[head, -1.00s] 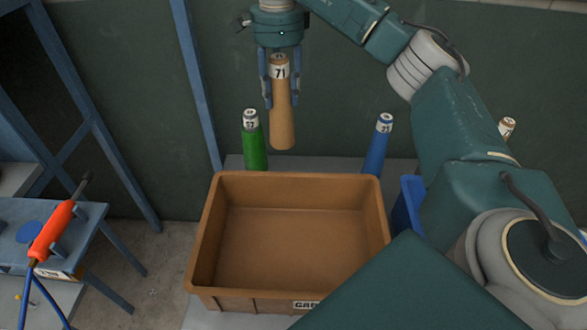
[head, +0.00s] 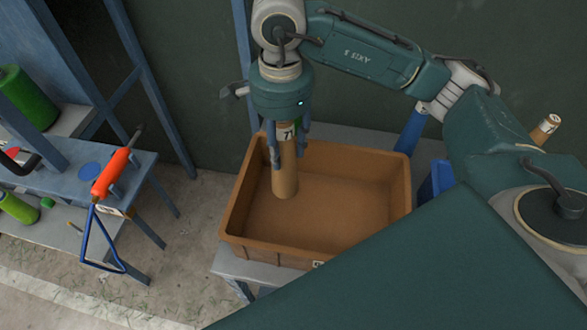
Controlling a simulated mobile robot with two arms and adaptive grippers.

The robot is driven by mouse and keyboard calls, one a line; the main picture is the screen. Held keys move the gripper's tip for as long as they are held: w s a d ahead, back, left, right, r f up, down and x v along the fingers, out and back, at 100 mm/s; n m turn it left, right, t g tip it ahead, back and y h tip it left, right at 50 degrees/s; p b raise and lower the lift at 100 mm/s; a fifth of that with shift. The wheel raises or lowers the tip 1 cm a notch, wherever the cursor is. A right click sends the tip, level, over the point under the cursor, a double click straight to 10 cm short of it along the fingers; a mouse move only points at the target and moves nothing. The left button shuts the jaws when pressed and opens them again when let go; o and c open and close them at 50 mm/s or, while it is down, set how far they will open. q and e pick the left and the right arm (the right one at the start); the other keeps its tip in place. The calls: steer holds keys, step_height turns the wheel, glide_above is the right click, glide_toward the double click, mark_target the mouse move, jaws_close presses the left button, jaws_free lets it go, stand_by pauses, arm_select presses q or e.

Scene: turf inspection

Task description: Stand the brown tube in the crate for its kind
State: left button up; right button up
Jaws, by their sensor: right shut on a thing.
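The brown tube (head: 286,178) is upright in my right gripper (head: 288,152), whose fingers are shut on its upper part, by the label with dark digits. Its lower end shows inside the outline of the brown crate (head: 235,222), toward the left side. I cannot tell whether the tube touches the crate's floor. No other tube shows in this crate. Its front label is mostly hidden by my arm. My left gripper is not in view.
A blue tube (head: 411,131) stands behind the crate's right corner. A blue crate (head: 437,179) and another brown-tan tube (head: 546,128) show partly behind my right arm. At left, a blue bench (head: 140,172) holds an orange-handled tool (head: 112,172). Green cylinders lie nearby.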

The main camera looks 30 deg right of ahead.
step_height(320, 180, down, 14)
steer(key=p, duration=0.2)
steer(key=shift+f, duration=0.1)
steer(key=o, duration=0.7)
steer(key=shift+c, duration=0.2)
steer(key=o, duration=0.4)
steer(key=shift+o, duration=0.2)
